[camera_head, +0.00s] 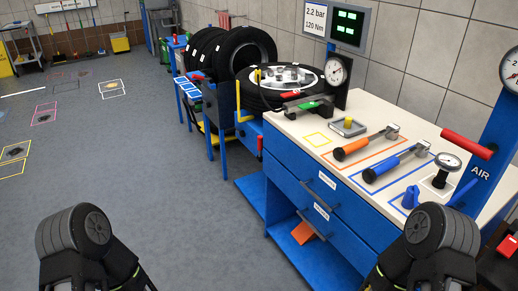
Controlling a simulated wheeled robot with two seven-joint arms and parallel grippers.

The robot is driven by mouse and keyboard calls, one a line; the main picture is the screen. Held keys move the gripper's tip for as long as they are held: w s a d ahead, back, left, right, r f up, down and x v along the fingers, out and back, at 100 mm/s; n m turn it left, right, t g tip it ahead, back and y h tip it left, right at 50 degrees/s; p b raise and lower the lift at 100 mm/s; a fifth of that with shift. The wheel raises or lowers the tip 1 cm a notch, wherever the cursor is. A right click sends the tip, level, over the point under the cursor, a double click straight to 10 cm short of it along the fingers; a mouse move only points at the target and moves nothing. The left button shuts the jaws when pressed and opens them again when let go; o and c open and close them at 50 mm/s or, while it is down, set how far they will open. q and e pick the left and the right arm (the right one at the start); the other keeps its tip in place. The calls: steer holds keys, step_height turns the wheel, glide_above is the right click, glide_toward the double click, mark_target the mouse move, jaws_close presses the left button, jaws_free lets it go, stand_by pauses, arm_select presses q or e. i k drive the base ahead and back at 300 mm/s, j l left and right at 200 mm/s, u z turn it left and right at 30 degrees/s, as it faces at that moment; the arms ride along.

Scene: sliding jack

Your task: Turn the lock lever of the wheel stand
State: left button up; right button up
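The wheel stand (243,128) is blue with yellow upright arms and stands at the left end of the workbench. A black tyre on a silver wheel (290,77) lies flat on top of it. A small red handle (260,147) hangs upright at the stand's front, beside the bench corner; it may be the lock lever, but I cannot be sure. My two dark arm links show at the bottom left and bottom right, well short of the stand. I see no gripper fingers on either arm.
Several upright tyres (205,50) stand behind the wheel stand.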

mark_target(260, 147)
steer(key=i+j, duration=0.7)
steer(key=i, duration=0.25)
steer(key=i+j+z, duration=0.1)
steer(key=i+j, duration=0.6)
steer(key=i, duration=0.2)
steer(key=i+j, duration=0.8)
steer(key=i+l+z, duration=0.05)
steer(key=i, duration=0.1)
